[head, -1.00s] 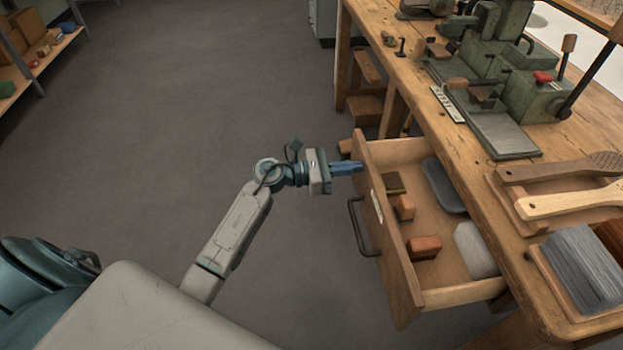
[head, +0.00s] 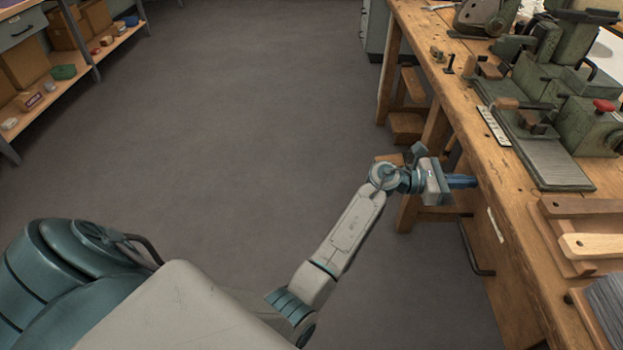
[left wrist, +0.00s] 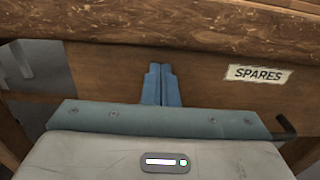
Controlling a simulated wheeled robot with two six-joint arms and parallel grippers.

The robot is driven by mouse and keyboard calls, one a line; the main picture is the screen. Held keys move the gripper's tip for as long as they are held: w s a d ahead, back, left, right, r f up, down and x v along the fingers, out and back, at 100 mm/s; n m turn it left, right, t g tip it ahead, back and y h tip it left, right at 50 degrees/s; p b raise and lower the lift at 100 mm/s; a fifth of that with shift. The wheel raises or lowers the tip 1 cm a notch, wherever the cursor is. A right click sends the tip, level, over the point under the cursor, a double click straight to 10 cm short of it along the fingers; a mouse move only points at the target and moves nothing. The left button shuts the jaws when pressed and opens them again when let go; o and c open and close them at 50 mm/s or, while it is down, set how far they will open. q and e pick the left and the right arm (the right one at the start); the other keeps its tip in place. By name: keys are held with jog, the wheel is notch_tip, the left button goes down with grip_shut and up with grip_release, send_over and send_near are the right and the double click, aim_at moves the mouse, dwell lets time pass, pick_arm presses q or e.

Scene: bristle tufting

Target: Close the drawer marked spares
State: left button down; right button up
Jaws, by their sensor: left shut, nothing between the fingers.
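The spares drawer (head: 483,232) is pushed in under the bench top, its front about level with the bench's side in the head view. Its label reads SPARES in the left wrist view (left wrist: 258,75). Its dark bar handle (head: 470,252) sticks out from the front, and a bit of it shows at the right in the left wrist view. My left gripper (head: 474,181) is shut and empty, its blue fingertips (left wrist: 162,70) at the drawer front, left of the label. I cannot tell whether they touch it. My right gripper is not in view.
Wooden steps (head: 408,125) stand by the bench leg. A shelf (head: 60,85) is at the far left. The grey floor between is clear.

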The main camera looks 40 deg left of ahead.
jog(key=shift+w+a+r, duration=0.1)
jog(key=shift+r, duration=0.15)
